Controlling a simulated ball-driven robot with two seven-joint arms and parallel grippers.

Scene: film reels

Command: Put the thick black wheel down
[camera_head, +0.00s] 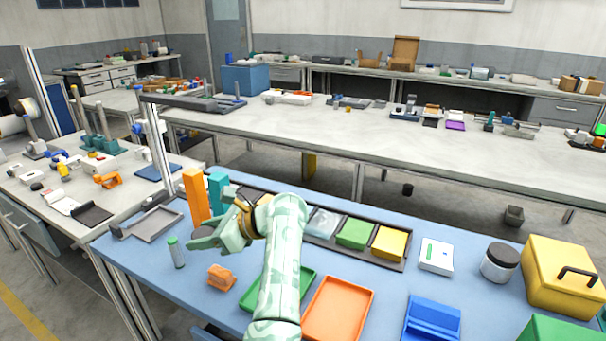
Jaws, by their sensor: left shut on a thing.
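My left arm reaches up from the bottom over the blue worktable (150,264). My left gripper (208,238) points left, just in front of an orange upright block (196,196). It is shut on a dark, round thing that looks like the thick black wheel (203,232). The fingers hide much of the wheel. I cannot tell whether the wheel touches the table. My right gripper is not in view.
A green-capped tube (175,252), an orange block (221,277) and a grey tray (153,224) stand near the gripper. A teal block (217,190) stands behind it. An orange tray (338,310) and a green tray (255,296) lie in front. A yellow box (562,275) stands right.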

